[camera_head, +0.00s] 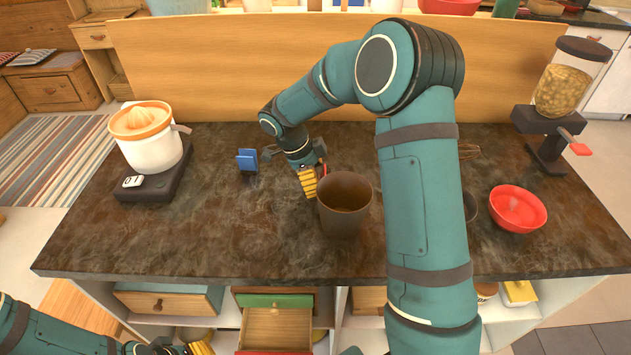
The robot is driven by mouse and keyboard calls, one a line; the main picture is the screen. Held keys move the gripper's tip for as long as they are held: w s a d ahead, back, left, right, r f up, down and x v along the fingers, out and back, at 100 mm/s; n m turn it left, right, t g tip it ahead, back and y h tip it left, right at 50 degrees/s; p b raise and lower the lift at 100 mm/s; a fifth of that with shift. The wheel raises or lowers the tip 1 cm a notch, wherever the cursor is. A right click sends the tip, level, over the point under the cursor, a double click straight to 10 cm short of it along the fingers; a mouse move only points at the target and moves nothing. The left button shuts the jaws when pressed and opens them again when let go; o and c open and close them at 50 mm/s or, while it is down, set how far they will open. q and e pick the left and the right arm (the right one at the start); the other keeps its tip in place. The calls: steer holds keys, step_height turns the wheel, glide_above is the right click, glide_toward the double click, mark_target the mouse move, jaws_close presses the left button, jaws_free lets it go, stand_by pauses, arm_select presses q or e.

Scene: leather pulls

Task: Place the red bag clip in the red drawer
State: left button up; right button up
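A small bit of red (325,169), possibly the red bag clip, shows right beside my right gripper (308,183), mostly hidden by it and by the brown pot. The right gripper's yellow fingers point down at the counter, just left of the pot. I cannot tell whether they are closed on anything. The red drawer (262,352) is pulled out below the counter; its red front edge shows at the bottom of the picture and its visible inside looks empty. My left gripper (198,349) is low at the bottom edge, partly cut off, left of the open drawer.
The brown pot (344,205) stands close beside the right gripper. A blue clip (247,160) stands to the left. A juicer on a scale (152,150), a red bowl (517,209) and a dispenser (562,95) stand farther out. The counter's front left is clear. A green drawer (274,301) is above the open one.

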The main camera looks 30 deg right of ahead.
steer(key=c, duration=1.1)
steer(key=shift+c, duration=0.2)
